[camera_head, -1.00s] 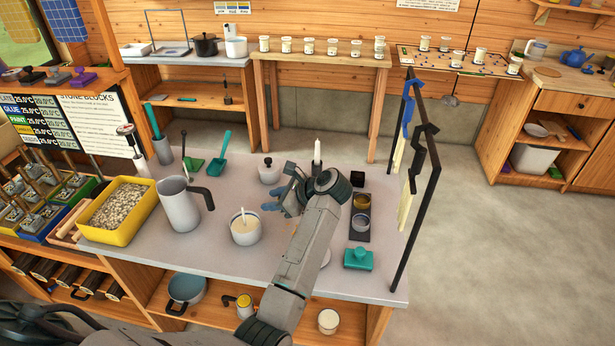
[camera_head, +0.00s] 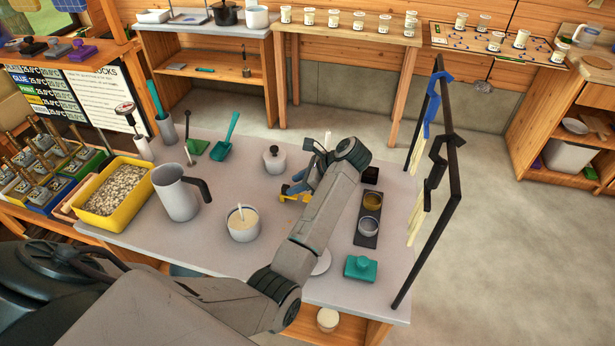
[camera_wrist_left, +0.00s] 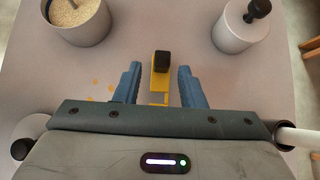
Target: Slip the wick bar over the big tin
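The wick bar, a yellow piece with a black block on it (camera_wrist_left: 160,82), lies on the grey table between my left gripper's fingers. Its yellow end also shows in the head view (camera_head: 288,197). My left gripper (camera_wrist_left: 160,88) is open with blue fingers on either side of the bar and visible gaps to it. It also shows in the head view (camera_head: 299,186), partly hidden by my arm. The big tin (camera_head: 243,229) stands left of the gripper, holding cream wax with a pale stick upright in it. It also shows in the wrist view (camera_wrist_left: 82,33). My right gripper is not in view.
A lidded grey pot (camera_head: 274,163) stands close behind the gripper. A grey jug (camera_head: 176,194) and a yellow tray of pebbles (camera_head: 116,190) are at left. A dark tray of cups (camera_head: 369,224), a teal block (camera_head: 360,267) and a black rack (camera_head: 447,190) are at right.

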